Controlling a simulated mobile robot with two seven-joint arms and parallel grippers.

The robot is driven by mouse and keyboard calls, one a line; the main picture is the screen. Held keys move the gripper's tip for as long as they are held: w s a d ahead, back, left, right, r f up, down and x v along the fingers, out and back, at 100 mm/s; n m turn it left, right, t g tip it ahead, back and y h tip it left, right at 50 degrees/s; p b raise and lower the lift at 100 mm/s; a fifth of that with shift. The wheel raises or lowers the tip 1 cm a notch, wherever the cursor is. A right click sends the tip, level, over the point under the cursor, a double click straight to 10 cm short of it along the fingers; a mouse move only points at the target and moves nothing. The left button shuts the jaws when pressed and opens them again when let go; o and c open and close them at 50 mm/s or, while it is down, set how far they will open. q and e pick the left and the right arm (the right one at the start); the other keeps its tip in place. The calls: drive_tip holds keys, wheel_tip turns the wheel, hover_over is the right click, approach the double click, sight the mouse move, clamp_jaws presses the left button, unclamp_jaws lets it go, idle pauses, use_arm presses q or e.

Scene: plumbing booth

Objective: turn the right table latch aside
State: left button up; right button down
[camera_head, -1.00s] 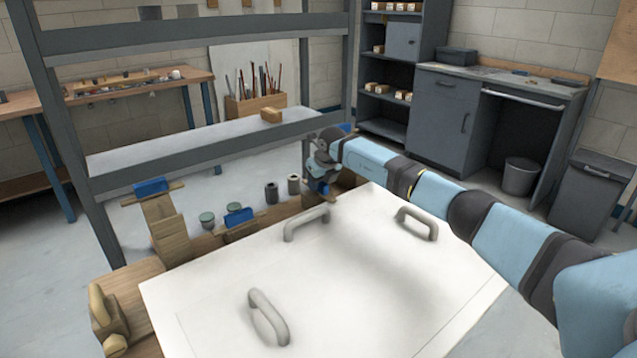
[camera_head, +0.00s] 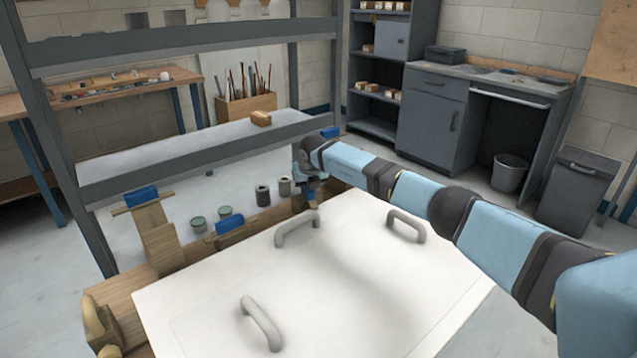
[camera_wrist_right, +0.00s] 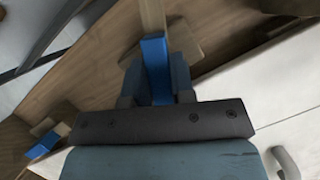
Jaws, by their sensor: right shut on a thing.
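The right table latch is a wooden piece with a blue grip, at the wooden table's back edge beside the white panel (camera_head: 350,270). In the wrist view, its blue grip (camera_wrist_right: 155,62) is between my right gripper's fingers (camera_wrist_right: 155,85), with a wooden bar beyond it. My right gripper (camera_head: 308,188) is shut on this grip; in the head view the arm and gripper hide much of the latch. Two other blue-gripped latches, a middle one (camera_head: 230,225) and a left one (camera_head: 142,197), stand further left. My left gripper is not in view.
Grey handles stand on the panel, one (camera_head: 297,228) close to my right gripper. A grey rack (camera_head: 190,163) rises behind the table.

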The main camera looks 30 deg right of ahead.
drive_tip(key=shift+r+m+h+p, duration=0.2)
drive_tip(key=shift+m+h+p, duration=0.2)
drive_tip(key=shift+m, duration=0.6)
drive_tip(key=shift+m+h+p, duration=0.35)
drive_tip(key=shift+m+h, duration=0.05)
drive_tip(key=shift+m, duration=0.5)
drive_tip(key=m+g, duration=0.1)
drive_tip(key=m, duration=0.1)
drive_tip(key=shift+f+m+h, duration=0.1)
drive_tip(key=shift+m+h, duration=0.2)
drive_tip(key=shift+m, duration=0.1)
drive_tip(key=m, duration=0.2)
drive_tip(key=m+g+h, duration=0.1)
drive_tip(key=m, duration=0.1)
drive_tip(key=shift+f+g, duration=0.1)
drive_tip(key=shift+g, duration=0.2)
drive_tip(key=shift+m+g+b, duration=0.4)
drive_tip(key=shift+m+b, duration=0.05)
drive_tip(key=shift+m, duration=0.55)
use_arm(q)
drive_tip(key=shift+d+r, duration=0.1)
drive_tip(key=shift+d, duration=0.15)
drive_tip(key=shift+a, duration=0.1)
use_arm(e)
drive_tip(key=c, duration=1)
unclamp_jaws()
